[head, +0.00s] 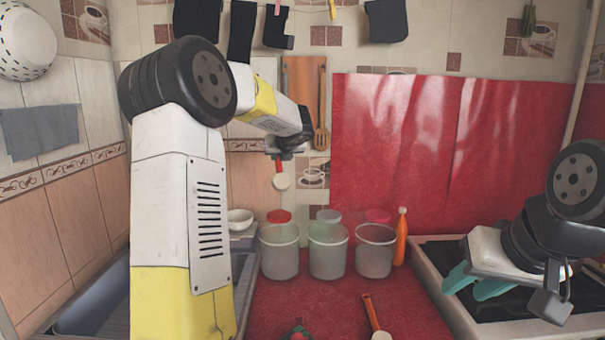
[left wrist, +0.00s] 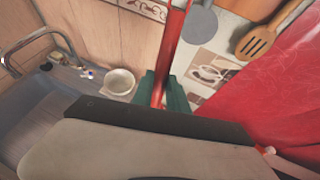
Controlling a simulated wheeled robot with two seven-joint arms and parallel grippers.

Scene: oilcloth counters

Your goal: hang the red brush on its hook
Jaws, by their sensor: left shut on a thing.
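My left gripper (head: 284,150) is raised in front of the back wall, shut on the red brush (head: 282,161). In the left wrist view the red brush (left wrist: 174,48) is between the teal fingers of my left gripper (left wrist: 164,94), and its upper end runs out of the frame. In the head view a pale round piece (head: 281,182) shows just below the red part; I cannot tell for sure whether it belongs to the brush. I cannot make out the brush's hook. My right gripper (head: 473,284) is open and empty over the stove.
A wooden spatula (head: 321,137) and a board (head: 299,80) hang on the wall. Several dark cloths hang above. Clear bins (head: 327,252), an orange bottle (head: 401,237) and an orange-handled tool (head: 371,312) are on the red counter (head: 340,295). A white bowl (head: 240,218) stands by the sink.

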